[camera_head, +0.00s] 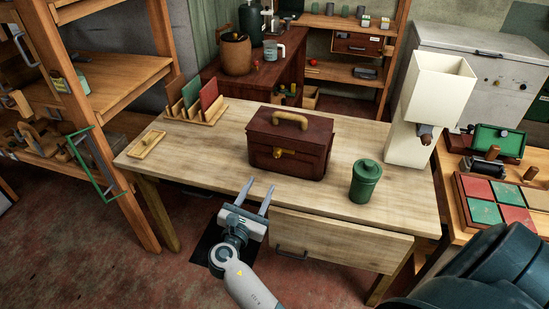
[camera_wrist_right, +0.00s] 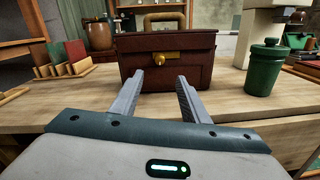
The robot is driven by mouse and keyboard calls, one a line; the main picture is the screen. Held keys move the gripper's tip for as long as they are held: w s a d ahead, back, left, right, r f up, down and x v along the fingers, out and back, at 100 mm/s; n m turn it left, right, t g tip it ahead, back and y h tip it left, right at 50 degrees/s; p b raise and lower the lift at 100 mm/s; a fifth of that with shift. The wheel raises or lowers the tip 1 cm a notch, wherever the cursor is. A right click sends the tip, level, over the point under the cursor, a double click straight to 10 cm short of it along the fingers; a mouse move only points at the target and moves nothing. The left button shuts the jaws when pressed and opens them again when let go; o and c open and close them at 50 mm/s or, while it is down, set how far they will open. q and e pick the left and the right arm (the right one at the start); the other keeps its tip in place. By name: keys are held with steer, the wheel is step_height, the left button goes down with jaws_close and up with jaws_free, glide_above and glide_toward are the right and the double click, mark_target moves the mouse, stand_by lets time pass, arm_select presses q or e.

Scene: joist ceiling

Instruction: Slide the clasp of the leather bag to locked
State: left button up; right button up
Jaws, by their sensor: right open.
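The dark red-brown leather bag (camera_head: 287,143) stands upright on the wooden table, with a tan handle (camera_head: 290,119) on top. Its brass clasp (camera_head: 283,153) is on the front face; the clasp also shows in the right wrist view (camera_wrist_right: 165,58). I cannot tell the clasp's locked or unlocked position. My right gripper (camera_head: 257,190) is open and empty at the table's front edge, in front of the bag and slightly left of the clasp in the head view. In the wrist view its fingers (camera_wrist_right: 158,85) point at the bag's front, apart from it. My left gripper is not in view.
A green lidded canister (camera_head: 365,181) stands right of the bag on the table (camera_head: 210,155). A cream machine (camera_head: 430,105) is at the table's right end. A rack of coloured boards (camera_head: 196,102) and a small wooden tray (camera_head: 146,145) are at left. The drawer front (camera_head: 330,238) is below the edge.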

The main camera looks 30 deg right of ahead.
steer(key=p, duration=0.2)
glide_toward(276, 155)
steer(key=d, duration=0.1)
steer(key=x, duration=0.6)
steer(key=shift+w+d+r+p, duration=0.1)
steer(key=shift+w+d+p, duration=0.05)
steer(key=shift+w+p, duration=0.2)
steer(key=shift+w+d, duration=0.2)
steer(key=shift+d, duration=0.05)
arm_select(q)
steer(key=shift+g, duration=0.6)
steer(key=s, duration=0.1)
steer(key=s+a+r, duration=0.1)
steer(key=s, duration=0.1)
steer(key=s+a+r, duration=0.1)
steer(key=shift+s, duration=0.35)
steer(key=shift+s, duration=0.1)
